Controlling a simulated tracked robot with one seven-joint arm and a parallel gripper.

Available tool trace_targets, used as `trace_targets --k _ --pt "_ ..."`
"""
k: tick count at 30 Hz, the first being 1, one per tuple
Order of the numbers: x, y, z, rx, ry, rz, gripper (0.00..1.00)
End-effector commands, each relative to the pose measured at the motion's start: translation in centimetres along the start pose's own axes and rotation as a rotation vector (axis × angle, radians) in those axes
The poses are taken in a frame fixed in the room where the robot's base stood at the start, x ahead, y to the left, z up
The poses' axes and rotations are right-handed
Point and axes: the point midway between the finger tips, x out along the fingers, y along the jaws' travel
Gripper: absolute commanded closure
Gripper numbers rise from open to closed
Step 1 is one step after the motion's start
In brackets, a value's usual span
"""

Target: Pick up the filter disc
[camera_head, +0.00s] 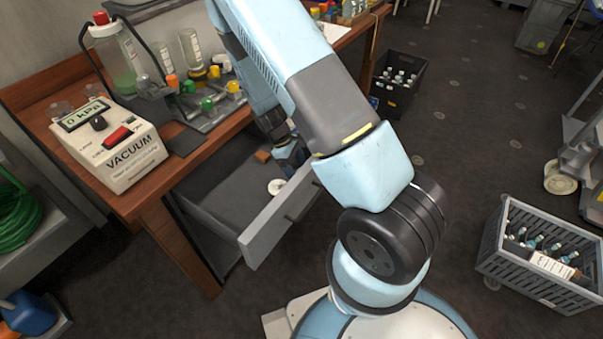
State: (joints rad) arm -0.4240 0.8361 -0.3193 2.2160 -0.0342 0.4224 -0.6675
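A small white disc (276,187), which looks like the filter disc, lies flat in the open grey drawer (232,190) under the wooden bench. My gripper (286,168) reaches down into the drawer just beyond and above the disc, partly hidden by my arm. Its fingers are dark and too small to tell open from shut. The disc appears apart from the fingers. A small brown block (262,156) also lies in the drawer, left of my gripper.
The drawer's raised front panel (268,232) stands close to my arm. On the bench (190,160) are a vacuum gauge box (130,165) reading 0 kPa, a valve manifold (205,105) and bottles. A grey crate of bottles (510,265) is on the floor at right. The drawer's left part is clear.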

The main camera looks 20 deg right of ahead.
Motion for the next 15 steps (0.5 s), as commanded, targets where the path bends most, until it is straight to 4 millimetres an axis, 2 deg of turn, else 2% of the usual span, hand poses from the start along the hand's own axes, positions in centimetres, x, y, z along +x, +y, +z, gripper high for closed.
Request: trace_targets --k 3,10,15 --pt "0.70 -0.01 0.02 0.000 -0.001 0.000 0.24" --pt "0.79 -0.01 -0.01 0.001 0.000 0.000 0.24" --pt "0.79 -0.01 -0.01 0.001 0.000 0.000 0.39"
